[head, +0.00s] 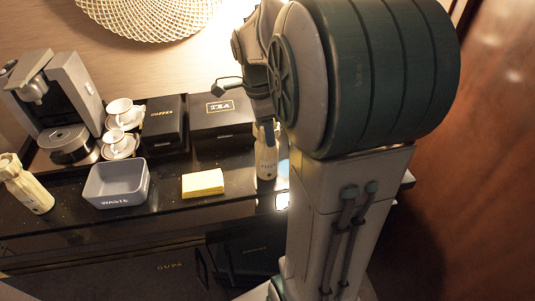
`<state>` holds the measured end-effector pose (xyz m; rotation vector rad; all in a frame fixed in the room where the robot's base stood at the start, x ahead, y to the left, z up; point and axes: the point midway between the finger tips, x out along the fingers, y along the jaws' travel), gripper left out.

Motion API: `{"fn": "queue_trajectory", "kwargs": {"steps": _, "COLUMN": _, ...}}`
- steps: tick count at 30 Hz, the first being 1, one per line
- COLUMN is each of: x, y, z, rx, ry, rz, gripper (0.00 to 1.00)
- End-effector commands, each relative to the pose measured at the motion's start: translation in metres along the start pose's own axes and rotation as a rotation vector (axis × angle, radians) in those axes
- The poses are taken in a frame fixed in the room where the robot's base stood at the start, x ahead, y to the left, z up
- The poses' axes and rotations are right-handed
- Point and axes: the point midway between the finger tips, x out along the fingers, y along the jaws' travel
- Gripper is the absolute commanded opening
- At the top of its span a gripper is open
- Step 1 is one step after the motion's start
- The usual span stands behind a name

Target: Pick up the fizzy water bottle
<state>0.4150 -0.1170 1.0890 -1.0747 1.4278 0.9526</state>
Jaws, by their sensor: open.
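A pale cream bottle (266,160) stands upright on the dark counter, right of the yellow cloth; its label is too small to read for sure. A second similar pale bottle (26,186) stands at the far left end of the counter. I cannot tell from the labels which one is the fizzy water. My gripper (267,128) points down at the top of the right bottle and is open. A finger shows in front of the bottle's neck; the rest of the gripper is hidden behind my arm. I cannot tell whether it touches the bottle.
A grey waste bin (116,184) and a folded yellow cloth (203,184) sit near the counter's front edge. Behind are a coffee box (163,125), a tea box (222,117), stacked white cups (120,143) and a coffee machine (55,95). A wooden panel (470,190) stands right.

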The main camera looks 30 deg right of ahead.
Motion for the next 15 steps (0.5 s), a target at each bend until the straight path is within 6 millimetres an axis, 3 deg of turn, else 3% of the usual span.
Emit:
{"fn": "queue_trajectory", "kwargs": {"steps": 7, "x": 0.0029, "y": 0.0, "z": -0.0001, "rx": 0.0, "ry": 0.0, "rz": 0.0, "gripper": 0.53}}
{"fn": "queue_trajectory", "kwargs": {"steps": 8, "x": 0.0029, "y": 0.0, "z": -0.0001, "rx": 0.0, "ry": 0.0, "rz": 0.0, "gripper": 0.47}}
{"fn": "queue_trajectory", "kwargs": {"steps": 13, "x": 0.0027, "y": 0.0, "z": 0.0, "rx": 0.0, "ry": 0.0, "rz": 0.0, "gripper": 0.0}}
{"fn": "queue_trajectory", "kwargs": {"steps": 15, "x": 0.0027, "y": 0.0, "z": 0.0001, "rx": 0.0, "ry": 0.0, "rz": 0.0, "gripper": 0.0}}
